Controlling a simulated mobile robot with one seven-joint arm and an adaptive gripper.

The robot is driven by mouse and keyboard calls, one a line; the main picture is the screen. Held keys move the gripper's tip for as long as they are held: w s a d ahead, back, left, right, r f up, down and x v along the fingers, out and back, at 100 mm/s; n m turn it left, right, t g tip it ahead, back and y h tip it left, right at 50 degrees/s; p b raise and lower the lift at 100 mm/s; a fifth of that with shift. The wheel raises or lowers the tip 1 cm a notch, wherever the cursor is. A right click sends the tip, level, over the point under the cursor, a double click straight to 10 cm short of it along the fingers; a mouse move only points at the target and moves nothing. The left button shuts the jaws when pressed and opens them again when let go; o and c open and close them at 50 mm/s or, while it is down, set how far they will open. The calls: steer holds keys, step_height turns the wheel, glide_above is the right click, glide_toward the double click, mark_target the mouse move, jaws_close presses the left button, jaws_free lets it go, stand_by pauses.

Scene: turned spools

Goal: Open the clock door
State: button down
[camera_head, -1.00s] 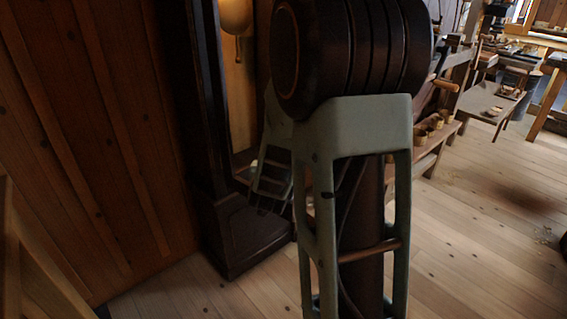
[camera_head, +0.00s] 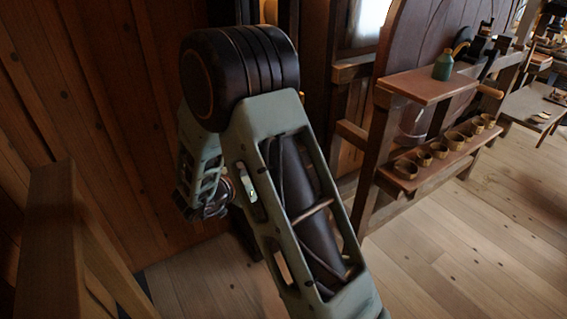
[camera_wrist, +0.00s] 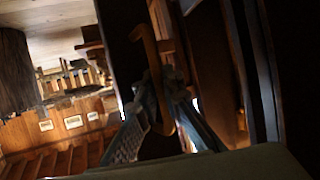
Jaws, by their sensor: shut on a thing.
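In the wrist view a curved, orange-brown handle (camera_wrist: 149,48) stands out from a dark panel (camera_wrist: 119,35), which looks like the clock door. My gripper (camera_wrist: 160,98) is shut on the handle, one finger on each side of it. To the right of the panel are dark upright edges and a dim recess, which may be the clock case. In the head view only a dark upper part of the clock (camera_head: 236,12) shows behind my arm. The door, handle and fingertips are hidden there, so how far the door stands open is unclear.
A wooden bench (camera_head: 425,84) with a green bottle (camera_head: 443,66) on top and several small cups on a lower shelf stands right of my arm. A wooden rail (camera_head: 50,240) is at the near left, by the plank wall. Floor at the lower right is clear.

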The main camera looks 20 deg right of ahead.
steer(key=shift+w+a+f+m+g+h+p, duration=0.15)
steer(key=shift+a+m+g+p, duration=0.2)
steer(key=shift+a, duration=0.45)
steer(key=shift+w+a+r+m+g+h+p, duration=0.2)
steer(key=shift+a+g+p, duration=0.25)
steer(key=shift+a, duration=0.3)
steer(key=shift+s, duration=0.15)
steer(key=c, duration=2)
jaws_free()
steer(key=shift+c, duration=0.2)
steer(key=shift+a, duration=0.1)
steer(key=v, duration=1.2)
steer(key=shift+s, duration=0.1)
